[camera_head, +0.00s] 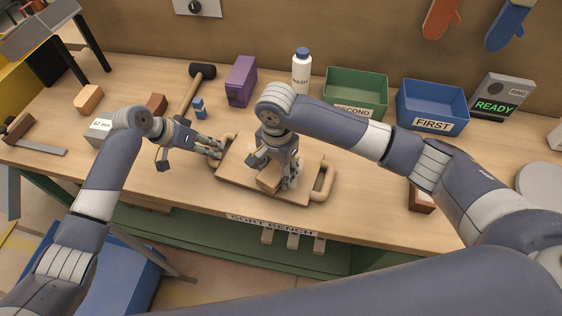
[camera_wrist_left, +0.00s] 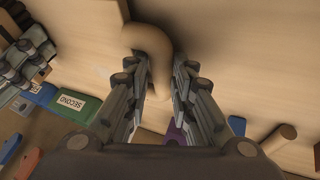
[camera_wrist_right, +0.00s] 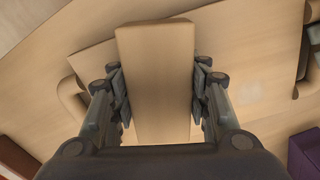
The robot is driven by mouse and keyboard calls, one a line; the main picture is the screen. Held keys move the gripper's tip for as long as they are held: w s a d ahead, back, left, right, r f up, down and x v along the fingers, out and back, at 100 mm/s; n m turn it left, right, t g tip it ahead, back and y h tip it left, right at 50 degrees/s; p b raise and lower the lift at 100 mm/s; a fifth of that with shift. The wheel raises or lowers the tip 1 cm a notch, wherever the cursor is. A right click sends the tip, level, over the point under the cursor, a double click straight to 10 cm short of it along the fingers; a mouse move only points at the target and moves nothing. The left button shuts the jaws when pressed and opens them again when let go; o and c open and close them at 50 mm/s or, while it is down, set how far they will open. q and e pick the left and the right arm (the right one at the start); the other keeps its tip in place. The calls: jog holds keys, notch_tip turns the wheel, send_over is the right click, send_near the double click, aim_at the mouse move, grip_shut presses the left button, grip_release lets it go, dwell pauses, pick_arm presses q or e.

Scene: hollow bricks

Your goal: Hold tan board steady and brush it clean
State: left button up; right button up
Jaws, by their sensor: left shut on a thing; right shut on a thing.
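The tan board (camera_head: 236,166) lies flat on the bench, with a loop handle at each end. My left gripper (camera_head: 216,148) is shut on the board's left handle, and this handle (camera_wrist_left: 154,42) also shows between its fingers in the left wrist view. My right gripper (camera_head: 277,178) is shut on a tan block-shaped brush (camera_head: 268,184) over the board's middle. In the right wrist view the brush (camera_wrist_right: 155,80) sits between the fingers; its underside is hidden, so I cannot tell whether it touches the board. A faint pale patch shows beside it there.
Behind the board stand a purple box (camera_head: 241,81), a white bottle (camera_head: 301,72), a green SECOND bin (camera_head: 356,90) and a blue FIRST bin (camera_head: 432,104). A black-headed mallet (camera_head: 202,72) lies behind my left gripper. A reddish-brown brick (camera_head: 421,198) is to the right.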

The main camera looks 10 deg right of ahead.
pick_arm(q)
jog(key=shift+f, duration=0.2)
pick_arm(e)
jog(key=shift+s+a, duration=0.45)
jog(key=shift+s, duration=0.25)
jog(key=shift+s+d, duration=0.25)
jog(key=shift+d, duration=0.35)
jog(key=shift+s+d, duration=0.2)
jog(key=shift+d, duration=0.35)
jog(key=shift+w+d, duration=0.85)
jog(key=shift+w, duration=0.7)
jog(key=shift+w+d, duration=0.85)
jog(key=shift+w, duration=0.75)
jog(key=shift+w+d, duration=0.85)
jog(key=shift+w, duration=0.7)
notch_tip(320, 180, up, 8)
